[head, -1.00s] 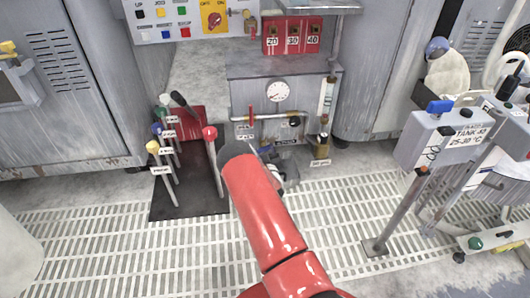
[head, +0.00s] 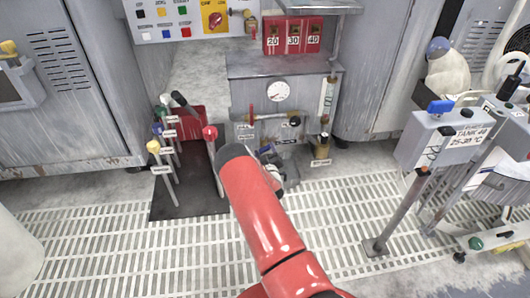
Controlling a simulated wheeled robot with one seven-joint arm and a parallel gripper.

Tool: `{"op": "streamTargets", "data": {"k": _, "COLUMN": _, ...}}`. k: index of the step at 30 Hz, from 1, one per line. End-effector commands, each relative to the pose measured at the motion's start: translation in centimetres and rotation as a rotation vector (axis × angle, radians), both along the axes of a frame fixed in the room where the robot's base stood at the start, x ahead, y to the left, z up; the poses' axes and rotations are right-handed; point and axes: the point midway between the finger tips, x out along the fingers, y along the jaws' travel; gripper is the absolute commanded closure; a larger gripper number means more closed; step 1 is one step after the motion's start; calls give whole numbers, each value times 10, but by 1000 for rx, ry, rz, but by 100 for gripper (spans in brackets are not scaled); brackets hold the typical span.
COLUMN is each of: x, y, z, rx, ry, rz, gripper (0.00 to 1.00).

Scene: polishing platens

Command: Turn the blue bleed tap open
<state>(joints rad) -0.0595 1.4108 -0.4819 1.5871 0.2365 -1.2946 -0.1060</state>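A small blue piece (head: 267,149) shows just past the end of my red arm, low in front of the gauge cabinet. It may be the bleed tap, but it is too small and too covered to be sure. A larger blue handle (head: 440,106) sits on top of the grey tank box at the right, well away from my arm. My gripper (head: 273,168) is mostly hidden behind my red arm. Only grey and white parts of it show, close to the small blue piece. I cannot tell whether they touch, or how the fingers stand.
The grey cabinet (head: 239,92) carries a round gauge (head: 278,91), a red-handled pipe and a flow tube. Several levers with coloured knobs stand on a black mat (head: 190,204) at the left. The tank box (head: 418,139) stands on a post at the right. Pale floor grating (head: 345,215) is open between.

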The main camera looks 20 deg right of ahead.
Motion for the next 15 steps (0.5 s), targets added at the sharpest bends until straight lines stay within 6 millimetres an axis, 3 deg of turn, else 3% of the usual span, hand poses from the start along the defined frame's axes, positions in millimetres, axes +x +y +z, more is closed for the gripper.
{"op": "streamTargets", "data": {"k": 3, "x": 0, "y": 0, "z": 0, "rx": 0, "ry": 0, "rz": 0, "gripper": 27}}
{"op": "streamTargets", "data": {"k": 11, "x": -1, "y": 0, "z": 0, "rx": 1, "ry": 0, "rz": 0, "gripper": 27}}
{"op": "streamTargets", "data": {"k": 15, "x": -13, "y": 4, "z": 1, "rx": 2, "ry": 2, "rz": 0, "gripper": 27}}
